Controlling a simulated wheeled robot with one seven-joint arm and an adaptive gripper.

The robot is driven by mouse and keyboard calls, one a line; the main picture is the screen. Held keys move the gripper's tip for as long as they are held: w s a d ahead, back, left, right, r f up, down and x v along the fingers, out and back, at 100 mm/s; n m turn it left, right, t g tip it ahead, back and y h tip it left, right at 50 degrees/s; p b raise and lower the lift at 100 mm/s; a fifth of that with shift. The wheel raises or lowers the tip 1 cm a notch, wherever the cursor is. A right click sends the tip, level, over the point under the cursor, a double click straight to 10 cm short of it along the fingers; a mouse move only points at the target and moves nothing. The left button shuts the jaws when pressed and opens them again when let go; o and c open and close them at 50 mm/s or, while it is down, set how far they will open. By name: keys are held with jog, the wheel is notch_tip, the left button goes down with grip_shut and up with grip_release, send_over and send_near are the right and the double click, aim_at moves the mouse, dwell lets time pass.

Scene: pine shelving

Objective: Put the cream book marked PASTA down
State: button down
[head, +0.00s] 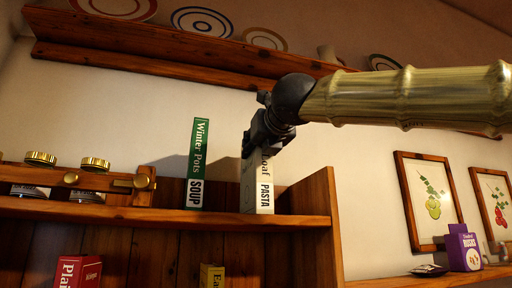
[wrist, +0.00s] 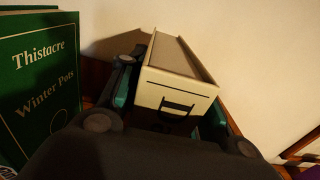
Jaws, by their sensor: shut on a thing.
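The cream book marked PASTA (head: 265,190) is upright at the right end of the pine shelf (head: 120,212) in the head view. Its lower end is at the shelf board; I cannot tell if it bears on it. My gripper (head: 262,140) is shut on its upper part and hides some of its spine. In the wrist view, the cream book (wrist: 180,92) sits between the fingers of my gripper (wrist: 170,125), its page block showing.
A green book marked Winter Pots, SOUP (head: 198,160) stands just left of the cream book, with a gap. Jars with gold lids (head: 95,163) stand behind a wooden rail further left. The shelf's side panel (head: 322,195) rises at the right. A plate rack (head: 180,50) runs above.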

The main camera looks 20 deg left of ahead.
jog(key=c, duration=1)
grip_release()
jog(key=shift+w+d+f, duration=0.1)
jog(key=shift+d, duration=0.05)
jog(key=shift+s+d, duration=0.1)
jog(key=shift+s, duration=0.2)
jog(key=b+v, duration=0.5)
jog(key=v, duration=0.6)
jog(key=shift+s, duration=0.15)
jog(key=shift+d, duration=0.1)
